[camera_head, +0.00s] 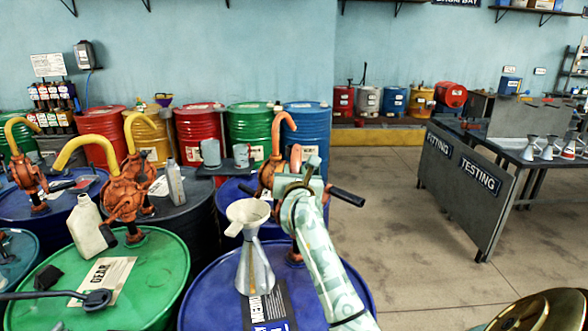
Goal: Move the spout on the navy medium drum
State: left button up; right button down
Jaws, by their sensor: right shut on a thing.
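The navy drum (215,290) stands in front of me at the bottom centre. An orange pump (268,176) rises above it, with a curved orange spout (283,122) pointing up and bending over to the right. My right arm comes up from the bottom and covers part of the pump and its column. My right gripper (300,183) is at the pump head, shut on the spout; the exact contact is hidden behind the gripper. A dark bar (347,197) sticks out to the right of it. My left gripper is not in view.
A grey metal funnel (254,268) stands on the navy drum, left of my arm. A green drum (165,270) with a pale bottle (88,226) is at the left. More drums and pumps crowd behind. The floor right of the drum is clear up to the dark bench (458,190).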

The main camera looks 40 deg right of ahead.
jog(key=shift+r, duration=0.1)
jog(key=c, duration=1.2)
grip_release()
jog(key=shift+c, duration=0.2)
jog(key=shift+o, duration=0.6)
jog(key=shift+w+d, duration=0.1)
jog(key=v, duration=1.6)
jog(key=shift+s+b, duration=0.2)
jog(key=shift+b, duration=0.2)
